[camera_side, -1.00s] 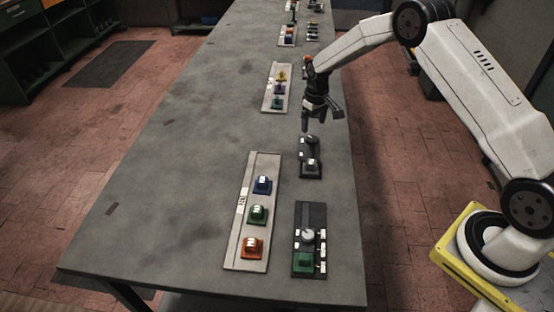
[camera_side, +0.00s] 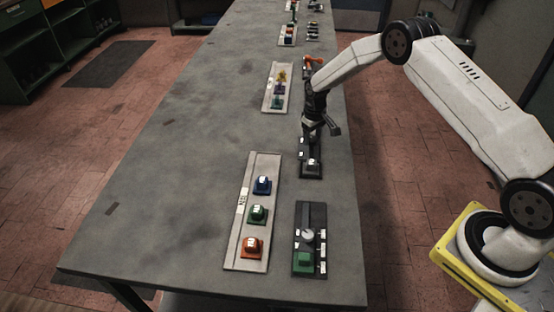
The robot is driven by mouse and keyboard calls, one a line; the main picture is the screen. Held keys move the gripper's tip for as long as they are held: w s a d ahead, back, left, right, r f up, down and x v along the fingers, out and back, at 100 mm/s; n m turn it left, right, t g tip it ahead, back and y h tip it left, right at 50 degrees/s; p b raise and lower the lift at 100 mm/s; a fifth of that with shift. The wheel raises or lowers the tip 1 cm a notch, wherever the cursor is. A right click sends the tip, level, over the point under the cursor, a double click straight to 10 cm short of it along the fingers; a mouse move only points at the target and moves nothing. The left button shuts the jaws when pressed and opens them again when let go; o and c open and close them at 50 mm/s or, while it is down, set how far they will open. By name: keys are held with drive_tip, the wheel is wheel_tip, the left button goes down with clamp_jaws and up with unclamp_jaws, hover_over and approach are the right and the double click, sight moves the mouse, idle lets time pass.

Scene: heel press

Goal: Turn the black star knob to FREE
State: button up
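A small dark panel (camera_side: 311,172) lies near the table's right edge, with a grey block (camera_side: 313,163) at its near end and small white labels on its left side. My gripper (camera_side: 312,138) points down over the far part of this panel, where a dark round knob sits. The fingers are at or just above the knob and mostly hide it. I cannot tell whether they touch it, or whether they are open or shut. The knob's setting cannot be read.
Closer stands a dark panel with a grey round knob (camera_side: 308,235) and green block (camera_side: 303,259). To the left, a pale strip (camera_side: 232,254) bears blue, green and orange blocks. Another pale strip (camera_side: 267,104) lies farther back. The table's left half (camera_side: 150,170) is clear.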

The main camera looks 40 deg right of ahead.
clamp_jaws()
drive_tip(key=shift+n, duration=0.4)
drive_tip(key=n, duration=0.8)
drive_tip(key=shift+n, duration=0.3)
drive_tip(key=n, duration=0.4)
drive_tip(key=shift+n, duration=2.3)
drive_tip(key=o, duration=0.6)
unclamp_jaws()
drive_tip(key=shift+c, duration=0.2)
